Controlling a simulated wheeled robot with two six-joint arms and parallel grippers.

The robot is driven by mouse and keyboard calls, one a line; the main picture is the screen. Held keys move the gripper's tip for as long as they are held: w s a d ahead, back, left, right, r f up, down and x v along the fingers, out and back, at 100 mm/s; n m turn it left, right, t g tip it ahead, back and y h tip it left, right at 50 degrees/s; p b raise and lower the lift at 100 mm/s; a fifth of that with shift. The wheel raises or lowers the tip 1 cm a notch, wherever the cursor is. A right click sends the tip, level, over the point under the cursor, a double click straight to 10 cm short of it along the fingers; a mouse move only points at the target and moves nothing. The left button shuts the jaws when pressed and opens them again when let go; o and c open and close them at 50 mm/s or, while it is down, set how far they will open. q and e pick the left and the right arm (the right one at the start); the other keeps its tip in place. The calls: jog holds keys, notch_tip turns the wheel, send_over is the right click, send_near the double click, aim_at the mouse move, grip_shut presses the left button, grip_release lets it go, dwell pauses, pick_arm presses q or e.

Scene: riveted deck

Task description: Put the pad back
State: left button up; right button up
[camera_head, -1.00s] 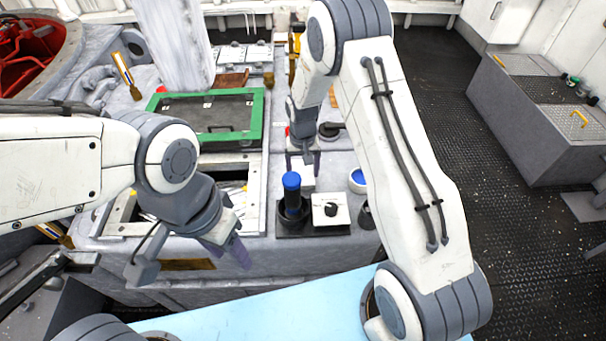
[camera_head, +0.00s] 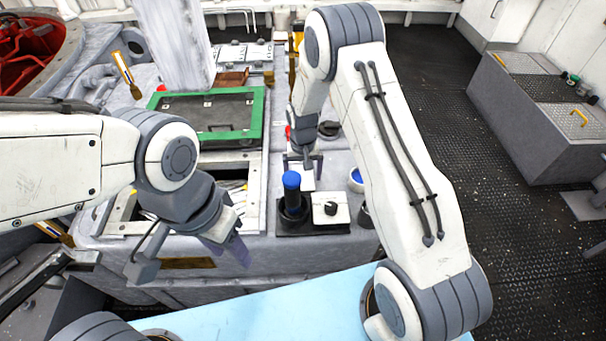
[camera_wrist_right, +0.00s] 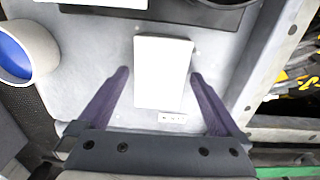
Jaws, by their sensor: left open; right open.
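A flat white rectangular block, probably the pad (camera_wrist_right: 163,72), lies on the grey deck top in the right wrist view. My right gripper (camera_wrist_right: 160,73) is open, with one purple finger on each side of the block and gaps to both; I cannot tell its height above it. In the head view the right gripper (camera_head: 304,168) is over the pale block (camera_head: 301,180), behind the blue-capped bottle, and partly hides it. My left gripper (camera_head: 190,262) is open and empty, at the front edge of the deck unit on the left.
A black tray (camera_head: 285,231) holds a blue-capped bottle (camera_head: 291,191) and a white square with a black knob (camera_head: 331,208). A white cup with blue inside (camera_head: 356,178) stands to its right. A green-framed panel (camera_head: 208,116) and an open recess are on the left.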

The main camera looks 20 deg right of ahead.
aim_at(303, 178)
notch_tip(303, 178, up, 12)
jog(key=f, duration=0.1)
jog(key=s+a+r+n, duration=0.2)
jog(key=s+a+r, duration=0.3)
jog(key=r, duration=0.1)
jog(key=s+a+r+n, duration=0.1)
jog(key=s+r+n, duration=0.1)
jog(key=s, duration=0.6)
jog(key=s+a+r+n, duration=0.2)
jog(key=s+r+n, duration=0.1)
jog(key=s, duration=0.6)
jog(key=s+a+r+n+y, duration=0.1)
jog(key=s+a+r+n, duration=0.1)
jog(key=s, duration=0.6)
jog(key=shift+s+r+b, duration=0.15)
jog(key=shift+s+b, duration=0.15)
jog(key=shift+b, duration=0.1)
